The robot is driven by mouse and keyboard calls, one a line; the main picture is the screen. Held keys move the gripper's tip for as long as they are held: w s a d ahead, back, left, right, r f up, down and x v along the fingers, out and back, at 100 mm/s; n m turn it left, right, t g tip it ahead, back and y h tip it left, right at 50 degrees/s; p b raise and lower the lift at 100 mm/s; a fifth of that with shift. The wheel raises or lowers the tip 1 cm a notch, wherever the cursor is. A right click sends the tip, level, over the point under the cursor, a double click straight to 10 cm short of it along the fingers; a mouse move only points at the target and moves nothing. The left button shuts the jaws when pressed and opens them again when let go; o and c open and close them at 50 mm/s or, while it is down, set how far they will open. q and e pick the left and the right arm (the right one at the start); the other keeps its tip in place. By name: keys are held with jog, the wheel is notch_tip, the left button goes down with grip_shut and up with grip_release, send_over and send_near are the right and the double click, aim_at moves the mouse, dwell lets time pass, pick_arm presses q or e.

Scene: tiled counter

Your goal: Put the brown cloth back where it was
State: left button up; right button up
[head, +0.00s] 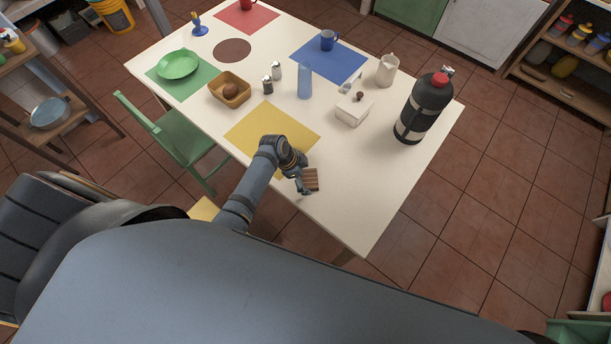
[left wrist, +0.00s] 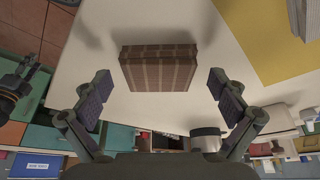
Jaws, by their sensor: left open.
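The brown cloth (head: 312,179) is a folded, striped block lying on the white table near its front edge, just right of the yellow mat. It also shows in the left wrist view (left wrist: 158,68), upper middle, with its side face towards the camera. My left gripper (head: 302,184) is over the table at the cloth's left side in the head view and hides part of it. In the left wrist view the gripper's fingers (left wrist: 158,84) are wide apart, with the cloth between and slightly ahead of them and a gap on each side.
The yellow mat (head: 260,128) lies beside the cloth. A white lidded box (head: 352,112), a blue glass (head: 304,82) and a big black bottle (head: 422,110) stand farther back. A round brown mat (head: 232,50) lies bare at the far left. The front right table is clear.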

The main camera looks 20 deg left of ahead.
pick_arm(q)
jog(key=shift+r, duration=0.2)
jog(key=v, duration=1.2)
jog(key=shift+s, duration=0.1)
